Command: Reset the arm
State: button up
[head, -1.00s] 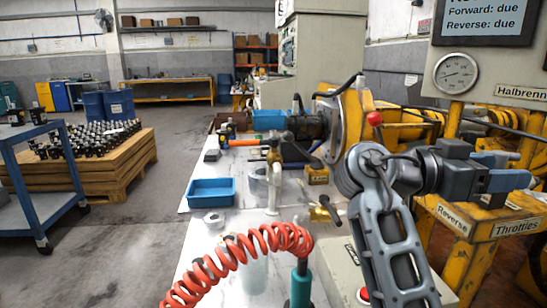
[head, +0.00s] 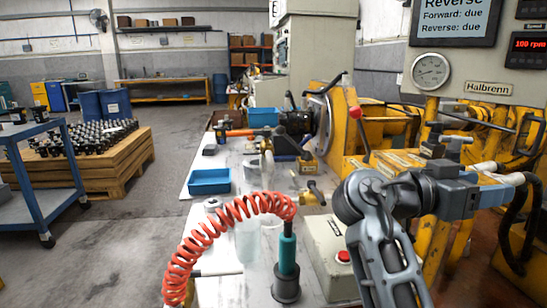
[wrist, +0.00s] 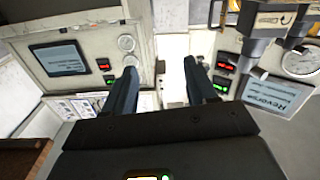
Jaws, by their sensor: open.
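My gripper (wrist: 160,75) shows in the wrist view as two dark fingers standing well apart, with nothing held between them. In the head view my arm rises at the lower right, bends, and its end points to the right. There my gripper is in front of the yellow machine, below the pressure gauge (head: 430,71). The wrist view faces a pale panel with a screen (wrist: 62,59) on the left. Another screen marked "Reverse" (wrist: 272,94) is tilted at the right.
A red-knobbed lever (head: 355,113) stands left of my gripper. A workbench left of my arm holds a blue tray (head: 209,182), a red coiled hose (head: 240,208) and a box with a red button (head: 343,257).

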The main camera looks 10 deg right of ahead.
notch_tip(320, 180, down, 19)
jog(key=s+a+n+t+y, duration=0.25)
jog(key=n+t+y, duration=0.25)
jog(key=n+t, duration=0.5)
jog(key=s+a+f+n+t+y, duration=0.1)
jog(key=s+a+f+n+y, duration=0.3)
jog(key=s+f, duration=0.25)
jog(key=s+a+f+n+t+y, duration=0.1)
jog(key=s+a+f+n+y, duration=0.25)
jog(key=s+f, duration=0.3)
jog(key=s+a+r+y, duration=0.2)
jog(key=s+a+y, duration=0.25)
jog(key=s, duration=0.75)
jog(key=s+a+r+t+y, duration=0.1)
jog(key=s+r+t, duration=0.1)
jog(key=s+r, duration=0.8)
notch_tip(320, 180, up, 14)
jog(key=p, duration=1.4)
jog(key=shift+s+f+m, duration=0.25)
jog(key=shift+s+m, duration=0.1)
jog(key=shift+m, duration=0.1)
